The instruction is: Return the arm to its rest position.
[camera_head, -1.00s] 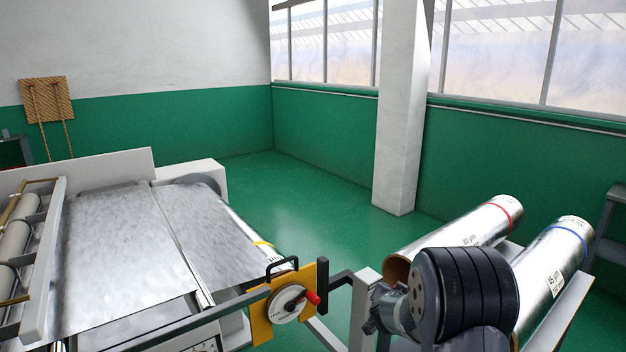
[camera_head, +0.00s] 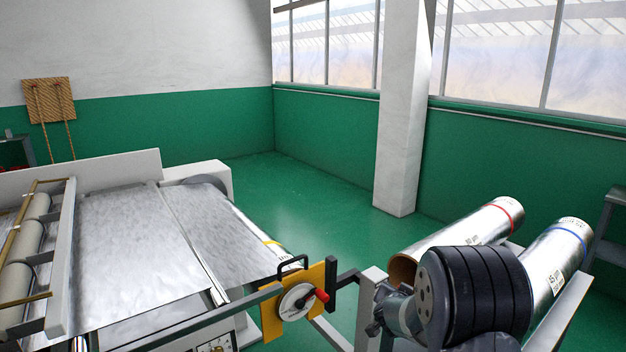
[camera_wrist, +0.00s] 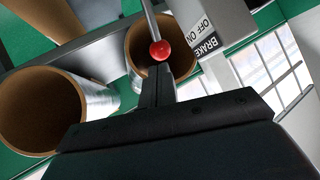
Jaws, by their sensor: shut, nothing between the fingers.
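My gripper (camera_wrist: 156,82) shows in the wrist view as dark fingers closed together, with nothing between them. Its fingertips point up in that picture, just below a red ball knob (camera_wrist: 160,50) on a thin metal lever; I cannot tell whether they touch it. In the head view my folded arm (camera_head: 475,300) stands at the lower right, its dark ribbed part in front of the foil rolls. My gripper's fingers cannot be made out there.
Foil rolls with red (camera_head: 467,235) and blue (camera_head: 556,262) bands lie on a rack at right. Their open cardboard cores show in the wrist view (camera_wrist: 40,110), beside a "BRAKE" label (camera_wrist: 208,46). A foil-covered machine (camera_head: 130,250) with a yellow plate (camera_head: 272,318) stands left. Green floor (camera_head: 285,185) is clear behind.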

